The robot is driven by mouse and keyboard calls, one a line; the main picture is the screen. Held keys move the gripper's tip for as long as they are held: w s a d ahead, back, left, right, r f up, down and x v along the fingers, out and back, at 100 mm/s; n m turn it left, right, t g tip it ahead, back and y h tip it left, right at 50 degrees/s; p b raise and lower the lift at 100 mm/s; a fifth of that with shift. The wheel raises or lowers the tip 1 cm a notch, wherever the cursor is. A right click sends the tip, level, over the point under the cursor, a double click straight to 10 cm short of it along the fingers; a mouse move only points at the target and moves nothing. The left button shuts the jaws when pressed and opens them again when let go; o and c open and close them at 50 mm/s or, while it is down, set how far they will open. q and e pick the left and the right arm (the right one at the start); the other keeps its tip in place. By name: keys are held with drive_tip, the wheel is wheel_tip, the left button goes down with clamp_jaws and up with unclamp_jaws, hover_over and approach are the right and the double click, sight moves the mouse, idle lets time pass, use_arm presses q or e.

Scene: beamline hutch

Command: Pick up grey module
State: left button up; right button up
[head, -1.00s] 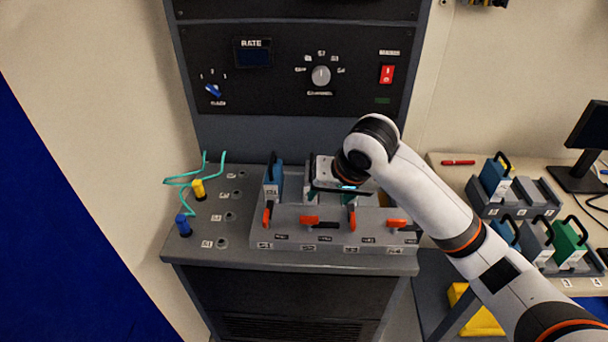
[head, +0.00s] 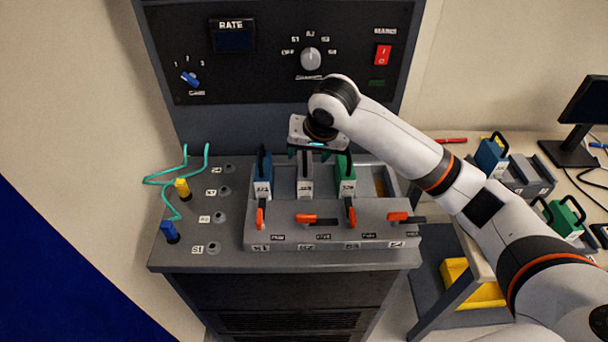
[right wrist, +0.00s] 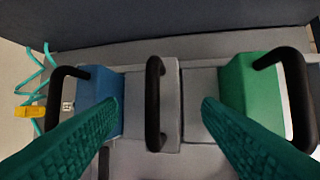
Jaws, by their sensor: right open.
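The grey module (head: 304,183) stands in the second bay of the bench rack (head: 330,236), between a blue module (head: 262,182) and a green module (head: 346,178). In the right wrist view its black upright handle (right wrist: 154,104) shows in the middle, over its grey body (right wrist: 170,115). My right gripper (head: 318,152) is above the rear of the modules, pointing down. In the wrist view its teal ribbed fingers (right wrist: 160,112) are open, one on each side of the handle, apart from it. My left gripper is not in view.
Orange levers (head: 306,218) line the rack front. Teal cables with a yellow plug (head: 182,188) and a blue plug (head: 169,231) lie to the left. The control panel (head: 290,50) rises behind. The right table holds more modules (head: 491,155) and a monitor (head: 584,115).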

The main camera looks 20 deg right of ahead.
drive_tip(key=x, duration=0.3)
drive_tip(key=shift+w+d+f, duration=0.1)
drive_tip(key=shift+d+f, duration=0.05)
drive_tip(key=shift+f, duration=0.15)
drive_tip(key=shift+w+f, duration=0.1)
drive_tip(key=shift+f, duration=0.1)
drive_tip(key=shift+c, duration=0.7)
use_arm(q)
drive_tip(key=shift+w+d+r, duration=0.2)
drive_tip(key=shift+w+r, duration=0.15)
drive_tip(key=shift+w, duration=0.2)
use_arm(e)
drive_tip(key=shift+r, duration=0.1)
drive_tip(key=c, duration=1)
